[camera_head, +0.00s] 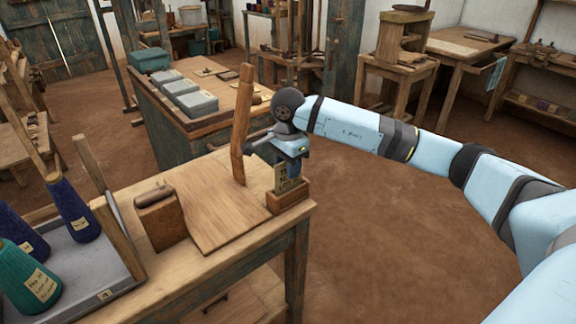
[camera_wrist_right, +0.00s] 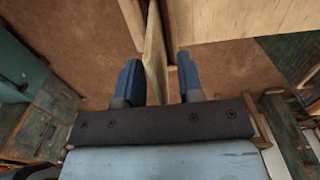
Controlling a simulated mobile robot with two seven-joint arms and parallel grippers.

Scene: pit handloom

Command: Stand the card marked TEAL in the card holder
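A small pale yellow card (camera_head: 281,180) with dark lettering stands upright in the wooden card holder (camera_head: 289,200), at the table's right corner. The lettering is too small to read, so I cannot tell if it says TEAL. My right gripper (camera_head: 290,174) is just above the holder at the card's upper part. In the right wrist view its two blue fingers (camera_wrist_right: 158,82) are apart, with the card (camera_wrist_right: 155,55) seen nearly edge-on between them. Gaps show on both sides of the card. My left gripper is out of view.
A tall wooden post (camera_head: 241,125) stands close left of my right gripper. A wooden board (camera_head: 208,205), a wooden block (camera_head: 160,220) and a grey tray (camera_head: 88,262) with yarn cones share the table. Another bench (camera_head: 235,98) with grey boxes stands behind.

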